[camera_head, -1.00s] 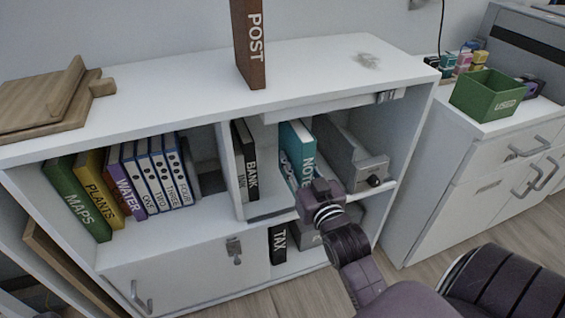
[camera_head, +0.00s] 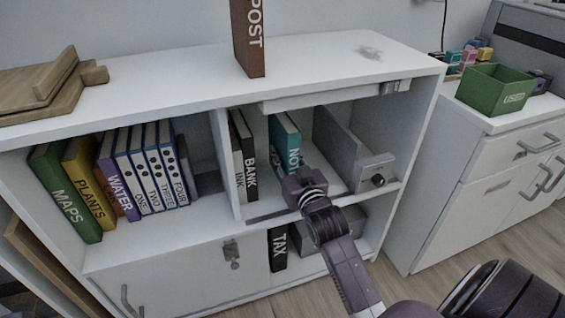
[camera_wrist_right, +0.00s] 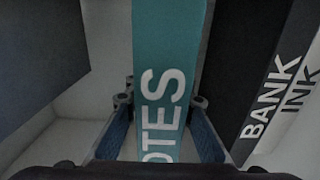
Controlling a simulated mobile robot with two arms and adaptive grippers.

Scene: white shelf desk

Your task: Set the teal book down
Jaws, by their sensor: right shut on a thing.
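The teal book (camera_head: 284,142), lettered NOTES, stands nearly upright in the middle open compartment of the white shelf (camera_head: 345,52). It is right of the black BANK book (camera_head: 244,155), with a gap between them. My right gripper (camera_head: 300,180) is shut on the lower part of its spine and hides the end of the lettering. In the right wrist view the teal spine (camera_wrist_right: 165,75) runs between my two fingers (camera_wrist_right: 160,130). Whether the book's bottom touches the shelf board is hidden. My left gripper is not in view.
A grey metal bookend (camera_head: 350,155) stands right of the teal book. A white INK book (camera_head: 237,165) is left of BANK. The TAX book (camera_head: 278,248) is below. The brown POST book (camera_head: 249,40) stands on top.

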